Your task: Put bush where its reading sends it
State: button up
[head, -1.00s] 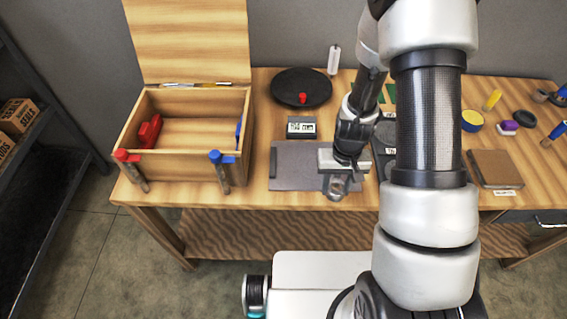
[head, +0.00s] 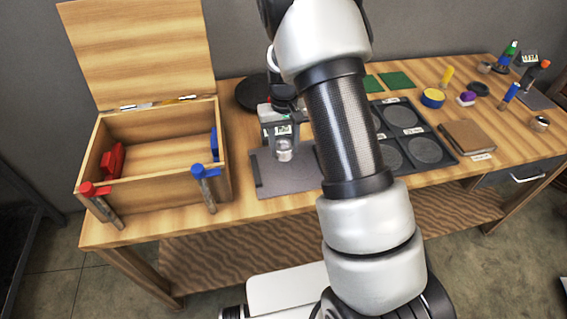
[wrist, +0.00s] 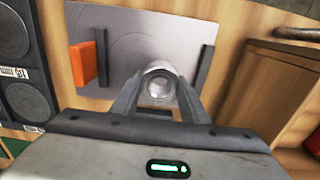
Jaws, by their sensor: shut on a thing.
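My gripper (wrist: 160,88) is shut on the bush, a short silver ring (wrist: 160,85). In the head view the bush (head: 283,150) hangs beneath the gripper, in front of the small grey display box (head: 268,114). The display's digits are too small to read. Below the bush lies the grey plate (head: 280,180) with upright dark bars; the bush appears above it, though the gap is hard to judge. A dark tray (head: 437,148) with several round recesses and small labels stands to the right, partly hidden by my arm.
An open wooden box (head: 150,165) with red and blue clamps stands at left. A black disc (head: 251,92) lies behind the gripper. An orange block (wrist: 90,62) shows beside a plate bar.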

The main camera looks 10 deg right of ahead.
aim_at(284, 167)
jog(key=shift+f, duration=2.8)
jog(key=shift+f, duration=0.2)
jog(key=o, duration=1.4)
jog(key=shift+r, duration=0.1)
